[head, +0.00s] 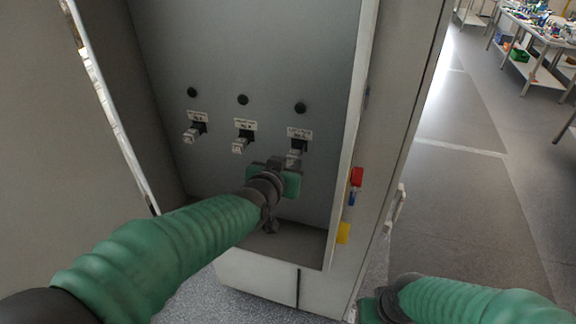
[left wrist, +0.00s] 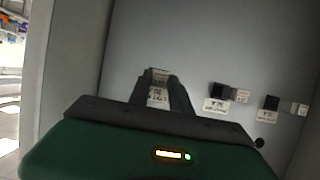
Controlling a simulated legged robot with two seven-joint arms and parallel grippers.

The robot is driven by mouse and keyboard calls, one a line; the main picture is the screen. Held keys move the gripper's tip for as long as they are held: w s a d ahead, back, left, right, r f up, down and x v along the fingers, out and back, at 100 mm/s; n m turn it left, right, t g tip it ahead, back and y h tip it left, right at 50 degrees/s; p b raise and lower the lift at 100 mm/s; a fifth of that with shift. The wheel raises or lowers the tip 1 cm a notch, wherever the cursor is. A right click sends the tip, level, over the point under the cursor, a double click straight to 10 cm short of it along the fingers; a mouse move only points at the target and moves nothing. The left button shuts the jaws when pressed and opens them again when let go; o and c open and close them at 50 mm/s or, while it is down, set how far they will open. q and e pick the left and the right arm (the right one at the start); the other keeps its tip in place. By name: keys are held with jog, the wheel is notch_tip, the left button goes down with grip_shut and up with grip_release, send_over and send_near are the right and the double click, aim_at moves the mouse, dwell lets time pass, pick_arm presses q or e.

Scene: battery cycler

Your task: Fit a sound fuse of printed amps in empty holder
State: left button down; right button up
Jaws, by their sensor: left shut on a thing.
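Three black holders are in a row on the cabinet's grey back wall, each under a small printed label. The left holder (head: 201,127) and the middle holder (head: 247,134) each have a pale block sticking out. My left gripper (head: 290,166) is at the right holder (head: 299,145), shut on a pale block (head: 293,155) there. In the left wrist view, my fingers (left wrist: 158,88) close around that spot and partly hide it. I cannot tell how deep the block sits. The label print is too small to read. My right gripper (head: 372,306) is low at the right, its jaws unclear.
A black round knob (head: 300,108) is above each label. The cabinet side wall (head: 358,130) is close to the right of my left gripper. Red (head: 357,177), blue and yellow (head: 343,233) pieces are on its edge. Floor is open at the right, with benches (head: 540,35) far off.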

pick_arm(q)
jog(key=shift+w+d, duration=0.1)
jog(key=shift+w, duration=0.1)
jog(key=c, duration=1.1)
grip_release()
